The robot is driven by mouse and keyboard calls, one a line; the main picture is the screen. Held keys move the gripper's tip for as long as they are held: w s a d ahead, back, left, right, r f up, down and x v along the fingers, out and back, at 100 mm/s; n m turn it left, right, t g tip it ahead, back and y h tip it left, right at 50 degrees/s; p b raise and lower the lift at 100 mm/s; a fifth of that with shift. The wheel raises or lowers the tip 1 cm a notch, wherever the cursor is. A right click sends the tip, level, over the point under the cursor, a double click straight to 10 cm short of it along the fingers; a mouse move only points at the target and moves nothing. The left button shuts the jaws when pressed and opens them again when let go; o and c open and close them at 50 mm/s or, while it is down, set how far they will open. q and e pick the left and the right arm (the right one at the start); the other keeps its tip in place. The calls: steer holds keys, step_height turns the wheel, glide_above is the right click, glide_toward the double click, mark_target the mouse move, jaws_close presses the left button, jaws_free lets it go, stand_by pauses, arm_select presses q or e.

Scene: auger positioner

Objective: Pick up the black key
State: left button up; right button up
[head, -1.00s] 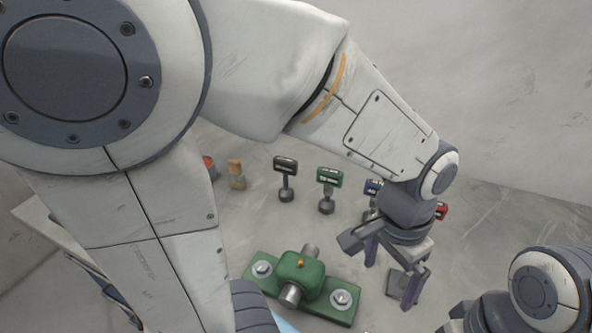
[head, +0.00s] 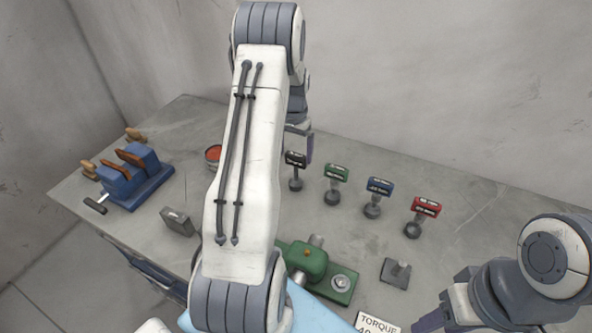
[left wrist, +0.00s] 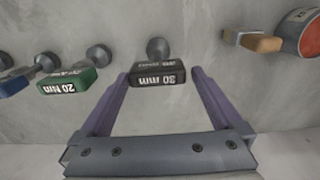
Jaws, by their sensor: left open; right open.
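The black key (head: 295,159) stands upright on the grey table in the head view, leftmost in a row of keys. In the head view my left gripper (head: 305,146) is mostly hidden behind my own arm, close by the key. My right gripper (head: 448,312) is open and empty at the lower right.
Green (head: 336,174), blue (head: 379,186) and red (head: 426,207) keys stand to the right. A wooden-handled brush (left wrist: 252,41) and a red-topped tin (left wrist: 302,35) are close on the other side. A green clamp fixture (head: 306,259) and a blue tool rack (head: 134,178) are also on the table.

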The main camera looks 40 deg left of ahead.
mark_target(296, 165)
arm_select(q)
steer(key=f+p, duration=0.1)
steer(key=f, duration=0.1)
steer(key=f+p, duration=0.2)
steer(key=f, duration=0.1)
steer(key=shift+d+f, duration=0.2)
steer(key=shift+f, duration=0.35)
steer(key=shift+w, duration=0.1)
steer(key=c, duration=1.2)
steer(key=shift+c, duration=0.2)
steer(key=shift+r, duration=0.2)
